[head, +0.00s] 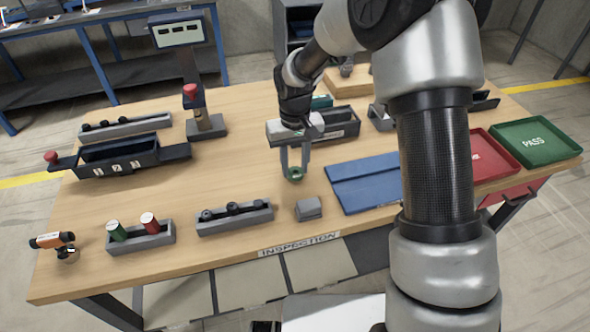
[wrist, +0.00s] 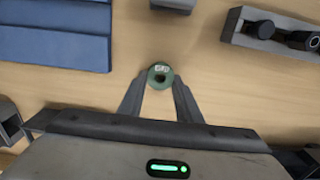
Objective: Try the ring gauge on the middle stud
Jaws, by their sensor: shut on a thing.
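My gripper (head: 294,172) is shut on a small green ring gauge and holds it above the table, clear of everything. The ring gauge (head: 295,174) also shows in the wrist view (wrist: 160,76), between the fingertips, with a pale label whose text is too blurred to read and a dark hole. A grey rack (head: 236,220) with dark studs in a row stands near the front edge, left of and nearer than the gripper. The middle stud (head: 233,208) sits in that row. In the wrist view the rack's end (wrist: 234,22) and some studs show at the upper right.
A small grey block (head: 308,208) lies right of the rack. A blue mat (head: 362,183) is to the right. A holder with green and red plugs (head: 140,236) stands at front left. The green PASS tray (head: 535,141) and a red tray (head: 485,155) are at the right. My arm hides part of the table.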

